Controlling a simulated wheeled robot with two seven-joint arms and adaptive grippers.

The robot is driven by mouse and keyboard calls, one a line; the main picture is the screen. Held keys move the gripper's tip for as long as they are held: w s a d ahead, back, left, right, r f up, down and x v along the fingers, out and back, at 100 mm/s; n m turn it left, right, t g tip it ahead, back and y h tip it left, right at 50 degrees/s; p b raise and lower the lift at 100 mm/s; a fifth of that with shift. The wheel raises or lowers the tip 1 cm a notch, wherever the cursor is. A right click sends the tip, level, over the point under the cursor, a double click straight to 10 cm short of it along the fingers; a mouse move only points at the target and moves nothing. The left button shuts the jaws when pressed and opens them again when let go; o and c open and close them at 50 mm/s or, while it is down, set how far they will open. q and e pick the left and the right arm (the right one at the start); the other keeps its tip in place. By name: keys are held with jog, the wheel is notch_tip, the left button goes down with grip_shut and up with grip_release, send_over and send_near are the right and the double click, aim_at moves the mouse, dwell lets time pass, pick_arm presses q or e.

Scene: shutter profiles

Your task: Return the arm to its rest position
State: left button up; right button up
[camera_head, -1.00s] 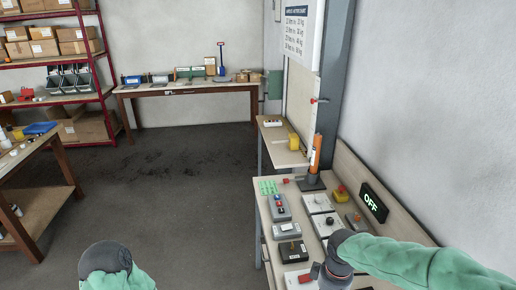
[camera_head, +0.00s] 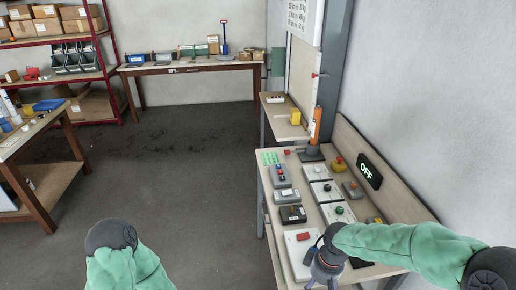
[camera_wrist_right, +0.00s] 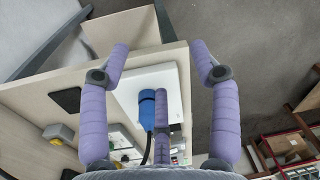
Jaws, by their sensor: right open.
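My right arm, in a green sleeve, comes in from the right in the head view. Its gripper (camera_head: 322,282) is at the near end of the bench, low in the picture and partly cut off. In the right wrist view the gripper's purple fingers (camera_wrist_right: 160,50) are spread wide apart, with no object clasped between their tips. A blue cylindrical part (camera_wrist_right: 147,108) with a black cable shows below the fingertips, over a white plate (camera_wrist_right: 170,75). My left arm (camera_head: 118,258) shows only as a green-sleeved elbow at the bottom; its gripper is out of view.
The bench (camera_head: 268,200) carries several switch boxes, a white panel with a red button (camera_head: 303,237), an orange cylinder on a stand (camera_head: 315,126) and an OFF sign (camera_head: 370,170). A wooden table (camera_head: 60,115) stands at the left. Open floor (camera_head: 190,180) lies between.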

jog(key=s+a+f+m+y+b, duration=0.1)
jog(key=s+f, duration=0.3)
jog(key=f, duration=0.5)
jog(key=s+a+f+m+y+b, duration=0.1)
jog(key=s+a+f+m, duration=0.3)
jog(key=f, duration=0.6)
jog(key=s+a+f+m+y+b, duration=0.1)
jog(key=s+a+f+m+b, duration=0.1)
jog(key=f, duration=0.8)
jog(key=shift+s+a+m+t+b, duration=0.35)
jog(key=shift+s+m+b, duration=0.3)
jog(key=shift+s, duration=0.6)
